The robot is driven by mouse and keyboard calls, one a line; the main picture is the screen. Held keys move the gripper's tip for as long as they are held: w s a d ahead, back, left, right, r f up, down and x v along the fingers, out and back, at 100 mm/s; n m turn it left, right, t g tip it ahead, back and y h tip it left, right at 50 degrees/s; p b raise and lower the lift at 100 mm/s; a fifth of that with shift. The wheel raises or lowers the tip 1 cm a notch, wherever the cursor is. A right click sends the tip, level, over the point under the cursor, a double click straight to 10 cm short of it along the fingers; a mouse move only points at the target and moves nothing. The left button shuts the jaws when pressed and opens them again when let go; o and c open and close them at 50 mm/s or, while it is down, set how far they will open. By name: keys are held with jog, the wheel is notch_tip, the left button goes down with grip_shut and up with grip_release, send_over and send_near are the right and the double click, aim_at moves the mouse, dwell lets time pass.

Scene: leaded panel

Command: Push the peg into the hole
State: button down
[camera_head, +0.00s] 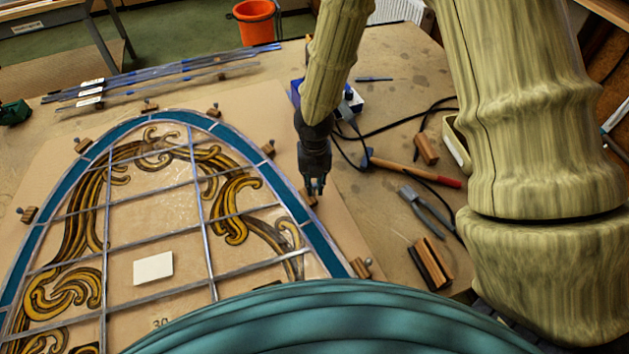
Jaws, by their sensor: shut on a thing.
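My gripper (316,188) points down at the right edge of the arched leaded panel (325,247). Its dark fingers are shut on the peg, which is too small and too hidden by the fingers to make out. A small wooden block (307,198) sits right by the fingertips, partly covered by them; I cannot tell whether they touch. The hole cannot be made out in this view.
Similar wooden blocks with dark knobs, such as one at the lower right (361,268), line the panel. A hammer (413,173), pliers (425,209), black cable and larger wooden blocks (430,263) lie to the right. Lead strips (165,73) lie at the back left.

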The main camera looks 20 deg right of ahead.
aim_at(315, 185)
jog(key=shift+f, duration=0.15)
jog(key=c, duration=1.4)
grip_release()
notch_tip(315, 185, up, 12)
jog(key=shift+s, duration=0.1)
